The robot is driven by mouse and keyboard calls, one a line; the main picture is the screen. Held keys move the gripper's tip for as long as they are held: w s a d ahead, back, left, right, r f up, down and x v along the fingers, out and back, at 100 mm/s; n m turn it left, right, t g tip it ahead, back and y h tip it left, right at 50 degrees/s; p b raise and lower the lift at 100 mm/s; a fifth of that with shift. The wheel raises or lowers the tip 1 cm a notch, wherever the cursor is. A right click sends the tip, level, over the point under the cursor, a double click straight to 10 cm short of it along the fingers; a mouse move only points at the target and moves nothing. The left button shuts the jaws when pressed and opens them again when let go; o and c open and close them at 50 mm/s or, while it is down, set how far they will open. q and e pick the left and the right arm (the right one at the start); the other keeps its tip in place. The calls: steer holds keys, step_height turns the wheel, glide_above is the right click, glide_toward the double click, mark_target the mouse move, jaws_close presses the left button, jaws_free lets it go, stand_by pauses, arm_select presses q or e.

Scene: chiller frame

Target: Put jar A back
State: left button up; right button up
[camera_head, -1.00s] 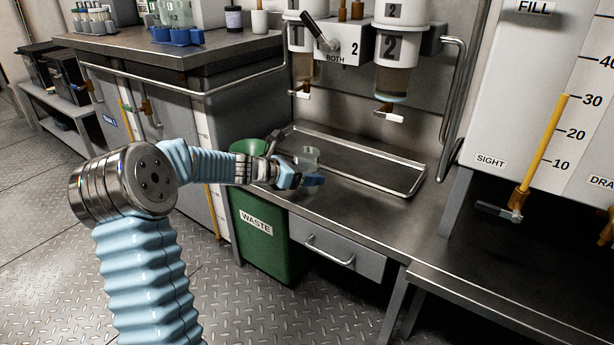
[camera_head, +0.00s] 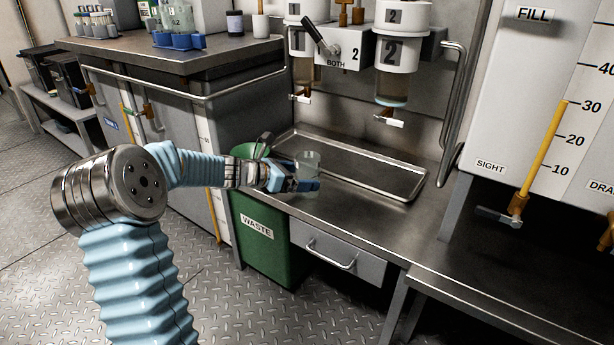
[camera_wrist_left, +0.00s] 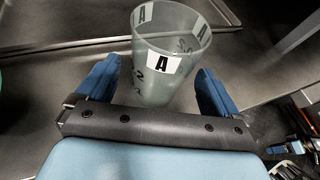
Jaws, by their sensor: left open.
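Jar A (camera_wrist_left: 158,88) is a clear, greyish jar with white "A" labels, standing upright and open at the top on the steel counter. In the head view jar A (camera_head: 309,162) is beside the front left part of the drip tray. My left gripper (camera_head: 305,184) is at the jar, low over the counter. In the left wrist view my left gripper (camera_wrist_left: 158,92) is open, with a blue finger on each side of the jar. Gaps show between the fingers and the jar. My right gripper is not in view.
A steel drip tray (camera_head: 412,194) lies behind the jar, below two numbered dispensers (camera_head: 392,85) with taps. A green waste bin (camera_head: 262,243) stands under my left wrist. A blue rack (camera_head: 178,41) holding a jar sits on the left bench. Counter right of the jar is clear.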

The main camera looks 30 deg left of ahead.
arm_select(q)
steer(key=p+v, duration=0.1)
steer(key=v, duration=0.8)
